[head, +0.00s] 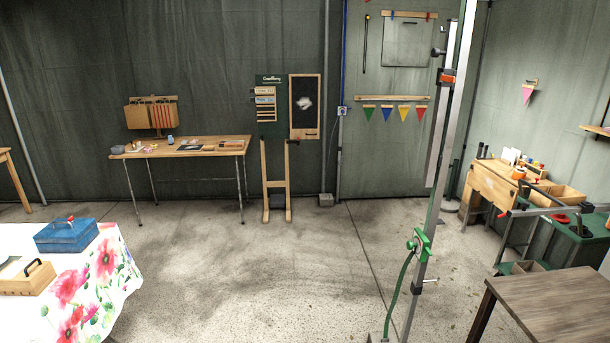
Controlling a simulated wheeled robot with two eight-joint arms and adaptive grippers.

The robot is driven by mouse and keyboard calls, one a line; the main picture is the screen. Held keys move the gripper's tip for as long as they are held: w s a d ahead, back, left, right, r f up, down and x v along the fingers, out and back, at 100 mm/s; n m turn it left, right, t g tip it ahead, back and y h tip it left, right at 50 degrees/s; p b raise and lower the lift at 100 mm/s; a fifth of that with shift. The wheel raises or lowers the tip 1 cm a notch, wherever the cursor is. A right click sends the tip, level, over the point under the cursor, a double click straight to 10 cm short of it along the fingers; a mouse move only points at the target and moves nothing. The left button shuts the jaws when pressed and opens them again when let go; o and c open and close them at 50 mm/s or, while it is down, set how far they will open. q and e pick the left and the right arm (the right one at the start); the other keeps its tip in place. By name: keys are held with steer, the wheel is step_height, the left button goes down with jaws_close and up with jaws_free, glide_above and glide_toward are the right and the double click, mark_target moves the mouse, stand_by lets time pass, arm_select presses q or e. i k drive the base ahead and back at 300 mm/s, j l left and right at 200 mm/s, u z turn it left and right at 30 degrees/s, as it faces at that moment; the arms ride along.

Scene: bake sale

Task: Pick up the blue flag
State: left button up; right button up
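The blue flag (387,114) is a small triangular pennant on the far wall. It hangs point down from a wooden rail (393,98), between a green flag (369,114) on its left and a yellow flag (404,113) on its right. A red flag (421,112) hangs at the right end of the row. How the blue flag is fastened is too small to tell. Neither of my grippers is in view.
A flowered table (120,275) is at the left and a dark wooden table (560,300) at the right. The concrete floor (260,270) between is open.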

mark_target(386, 109)
steer(key=i+u, duration=0.25)
steer(key=i, duration=2.2)
steer(key=i+z, duration=0.2)
steer(key=i, duration=0.5)
steer(key=i+z, duration=0.25)
steer(key=i, duration=0.4)
steer(key=i+j+z, duration=0.2)
steer(key=i, duration=0.5)
steer(key=i+l+z, duration=0.25)
steer(key=i+z, duration=0.15)
steer(key=i+l+z, duration=0.1)
steer(key=i+z, duration=0.25)
steer(key=i, duration=0.25)
steer(key=i+l, duration=0.2)
steer(key=l, duration=0.2)
steer(key=i+l, duration=0.2)
steer(key=l, duration=0.15)
steer(key=i+l+u, duration=0.1)
steer(key=i+l, duration=0.15)
steer(key=l, duration=0.15)
steer(key=i+l, duration=0.2)
steer(key=l, duration=0.2)
